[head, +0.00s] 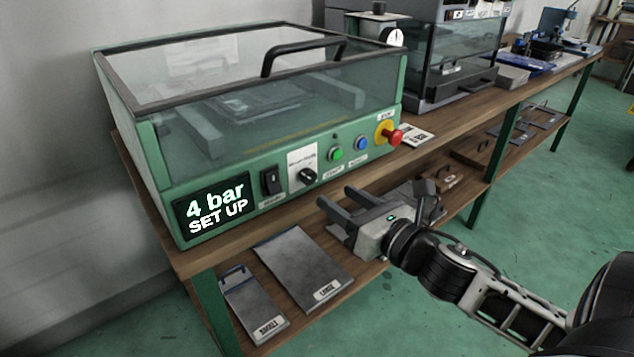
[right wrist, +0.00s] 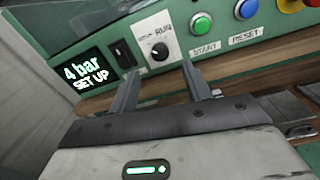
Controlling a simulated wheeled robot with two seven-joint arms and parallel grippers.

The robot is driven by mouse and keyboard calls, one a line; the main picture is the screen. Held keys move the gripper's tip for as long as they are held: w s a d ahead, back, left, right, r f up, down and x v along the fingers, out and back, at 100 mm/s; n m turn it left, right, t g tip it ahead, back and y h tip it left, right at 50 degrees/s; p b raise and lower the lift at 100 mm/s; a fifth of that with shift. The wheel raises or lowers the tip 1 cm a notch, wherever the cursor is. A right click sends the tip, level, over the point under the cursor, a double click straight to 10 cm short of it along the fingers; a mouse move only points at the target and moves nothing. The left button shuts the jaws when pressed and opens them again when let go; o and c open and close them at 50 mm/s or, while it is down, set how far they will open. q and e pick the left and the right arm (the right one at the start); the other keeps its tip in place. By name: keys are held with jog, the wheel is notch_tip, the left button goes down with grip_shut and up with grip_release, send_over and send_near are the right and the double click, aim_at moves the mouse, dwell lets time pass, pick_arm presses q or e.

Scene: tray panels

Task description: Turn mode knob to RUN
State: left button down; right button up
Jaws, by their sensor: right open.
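The display (head: 215,208) reads "4 bar SET UP". My right gripper (head: 334,197) is open and empty, in front of the panel and apart from the knob. In the right wrist view its two fingers (right wrist: 158,75) point toward the panel. My left gripper is not in view.
A black rocker switch (head: 271,182) is left of the knob. Green (head: 336,155) and blue (head: 361,144) buttons and a red emergency stop (head: 394,137) are to its right. The bench edge (head: 290,215) lies below the panel. Plates (head: 300,268) lie on the lower shelf.

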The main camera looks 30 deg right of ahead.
aim_at(311, 179)
jog(key=w, duration=0.7)
jog(key=shift+a, duration=0.4)
jog(key=c, duration=1)
